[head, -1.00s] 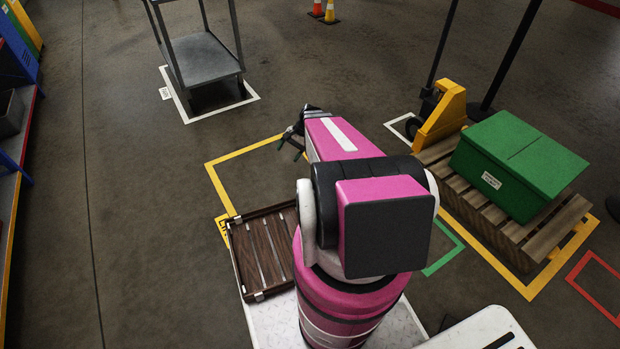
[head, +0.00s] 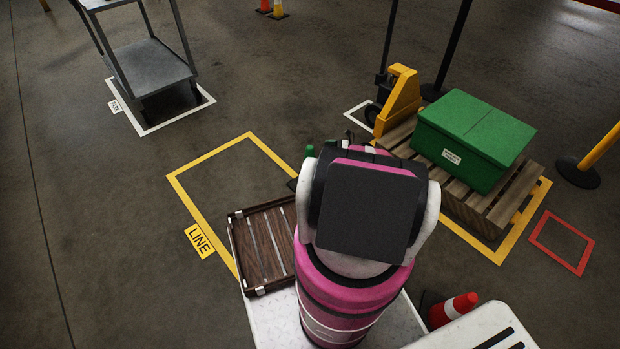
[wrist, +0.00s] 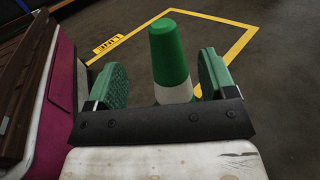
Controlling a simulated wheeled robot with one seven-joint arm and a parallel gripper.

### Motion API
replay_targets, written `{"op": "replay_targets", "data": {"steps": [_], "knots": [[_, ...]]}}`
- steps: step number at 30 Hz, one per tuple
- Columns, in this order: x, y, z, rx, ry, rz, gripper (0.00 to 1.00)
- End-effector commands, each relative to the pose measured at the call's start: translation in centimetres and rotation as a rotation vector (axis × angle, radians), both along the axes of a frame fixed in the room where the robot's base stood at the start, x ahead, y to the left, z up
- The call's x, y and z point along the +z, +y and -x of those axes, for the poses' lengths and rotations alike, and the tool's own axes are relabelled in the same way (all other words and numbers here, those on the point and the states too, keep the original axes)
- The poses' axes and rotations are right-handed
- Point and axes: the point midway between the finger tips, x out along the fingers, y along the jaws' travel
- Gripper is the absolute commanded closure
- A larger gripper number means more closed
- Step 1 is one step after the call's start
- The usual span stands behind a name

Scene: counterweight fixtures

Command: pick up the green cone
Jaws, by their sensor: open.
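The green cone (wrist: 167,55) stands out in the wrist view, with a green top and a white band lower down. Its base is hidden behind the dark bar of my gripper (wrist: 165,85). My gripper is open, with one green-padded finger on each side of the cone and a visible gap at both sides. In the head view only a small green tip (head: 310,151) shows beside my arm, which hides the gripper and the rest of the cone.
A brown slatted tray (head: 264,248) lies on my base, left of my arm. A pallet (head: 510,215) with a green box (head: 474,139) stands to the right. The yellow-marked floor (head: 222,190) at left is clear.

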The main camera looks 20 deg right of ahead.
Motion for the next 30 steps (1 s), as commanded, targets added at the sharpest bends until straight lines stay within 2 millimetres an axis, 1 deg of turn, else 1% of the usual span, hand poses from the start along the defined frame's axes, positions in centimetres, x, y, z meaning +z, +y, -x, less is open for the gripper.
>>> {"op": "replay_targets", "data": {"steps": [1, 6, 14, 22, 25, 30], "knots": [[0.0, 0.8, -0.3, 0.002, 0.0, 0.0, 0.23], [0.0, 3.0, -1.3, 0.003, 0.0, 0.002, 0.23], [-0.2, 4.5, -2.2, 0.002, 0.0, 0.003, 0.23], [-0.5, 7.7, -3.9, 0.002, -0.001, 0.004, 0.23], [-0.5, 8.2, -4.2, 0.002, -0.001, 0.004, 0.23], [-0.5, 8.2, -4.2, 0.001, -0.001, 0.004, 0.23]]}}
